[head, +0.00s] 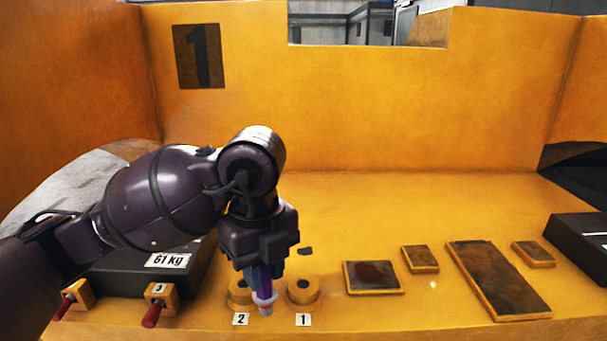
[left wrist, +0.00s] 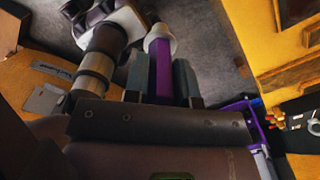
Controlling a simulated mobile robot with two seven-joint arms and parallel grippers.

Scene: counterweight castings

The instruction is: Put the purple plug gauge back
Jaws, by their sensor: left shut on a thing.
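The purple plug gauge (head: 265,301) is held in my left gripper (head: 262,276), pointing down with its pale end lowest. In the left wrist view the purple gauge (left wrist: 160,70) lies between the two grey fingers of my left gripper (left wrist: 159,80). In the head view the gauge is in front of the gap between two round yellow holders with dark holes. The holder by label 2 (head: 236,293) is partly hidden by the gripper. The holder by label 1 (head: 303,291) is just to the right, and its hole looks empty. My right gripper is not in view.
Two red-handled gauges sit in yellow blocks at the left, one by label 3 (head: 157,302) and one at the edge (head: 69,301). A black 61 kg block (head: 128,278) stands behind them. Several framed plates (head: 497,279) lie at right. Yellow walls (head: 370,100) enclose the back.

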